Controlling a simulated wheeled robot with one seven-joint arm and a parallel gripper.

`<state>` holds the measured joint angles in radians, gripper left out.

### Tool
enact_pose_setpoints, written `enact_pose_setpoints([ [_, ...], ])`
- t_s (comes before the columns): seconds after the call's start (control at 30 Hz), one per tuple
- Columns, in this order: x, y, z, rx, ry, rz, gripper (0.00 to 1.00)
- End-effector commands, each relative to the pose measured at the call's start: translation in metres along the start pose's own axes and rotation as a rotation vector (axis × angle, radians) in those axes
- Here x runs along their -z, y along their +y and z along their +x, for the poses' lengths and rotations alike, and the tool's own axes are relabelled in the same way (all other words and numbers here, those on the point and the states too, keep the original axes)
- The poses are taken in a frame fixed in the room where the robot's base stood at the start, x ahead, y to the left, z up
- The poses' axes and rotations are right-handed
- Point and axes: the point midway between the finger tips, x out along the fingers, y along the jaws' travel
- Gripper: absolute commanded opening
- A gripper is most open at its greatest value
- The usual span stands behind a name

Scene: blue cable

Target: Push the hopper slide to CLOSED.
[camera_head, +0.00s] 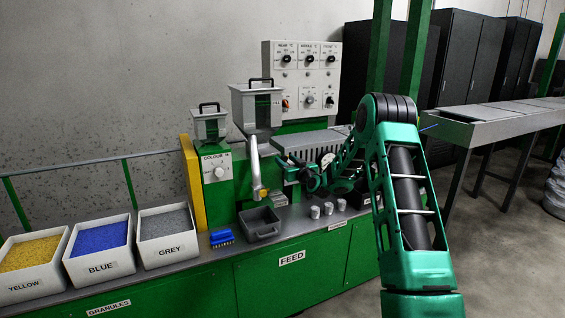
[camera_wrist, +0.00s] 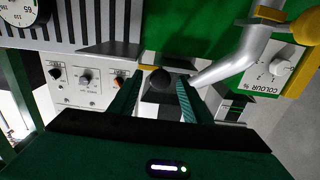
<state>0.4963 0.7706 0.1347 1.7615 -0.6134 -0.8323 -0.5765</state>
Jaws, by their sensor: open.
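The grey hopper (camera_head: 256,105) with a black lid handle stands on the green machine, left of the control panel in the head view. In the wrist view, a black knob (camera_wrist: 160,82) with a narrow yellow strip (camera_wrist: 148,67) behind it appears to be the slide's end; any CLOSED marking is not readable. My gripper (camera_wrist: 156,98) is open, its two fingers on either side of the knob; I cannot tell whether they touch it. In the head view my gripper (camera_head: 284,172) is beside the machine, right of the silver pipe, and the slide is too small to make out.
The silver pipe (camera_head: 256,165) with a yellow collar comes down close to my gripper, over a dark grey bin (camera_head: 260,223). A blue brush (camera_head: 221,238), several small metal cups (camera_head: 328,208) and granule boxes (camera_head: 165,233) stand on the bench. A ribbed grey housing (camera_head: 303,145) lies behind my arm.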

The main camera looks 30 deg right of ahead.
Motion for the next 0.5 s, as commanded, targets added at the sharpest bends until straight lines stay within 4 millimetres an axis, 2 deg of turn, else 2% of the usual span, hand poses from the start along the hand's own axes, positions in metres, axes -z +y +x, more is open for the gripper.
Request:
enact_pose_setpoints([
  [0.2, -0.001, 0.001, -0.043, -0.001, -0.002, 0.001, 0.44],
  [0.33, -0.001, 0.001, -0.062, -0.001, -0.002, 0.001, 0.44],
  [0.5, -0.001, 0.0, -0.076, 0.0, 0.0, 0.001, 0.44],
])
